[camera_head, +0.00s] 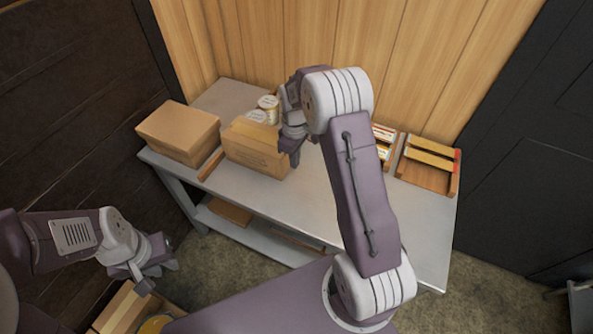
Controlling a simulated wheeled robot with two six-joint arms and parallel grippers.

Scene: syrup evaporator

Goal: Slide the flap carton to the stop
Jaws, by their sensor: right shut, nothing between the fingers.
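A tan carton (256,152), with a lighter strip along its top edge, sits on the grey table (335,208). A narrow wooden strip (210,164) lies on the table just left of it, with a small gap between; it looks like the stop. My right gripper (294,152) is shut and empty at the carton's right end; I cannot tell whether it touches. My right arm hides part of the table. My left gripper (148,284) is low at the left, away from the table, and its finger gap is unclear.
A larger closed carton (178,133) stands left of the strip. White-lidded jars (267,104) stand behind the tan carton. Wooden trays (427,166) are at the table's right. An open box (124,309) is below my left gripper. The table's front middle is clear.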

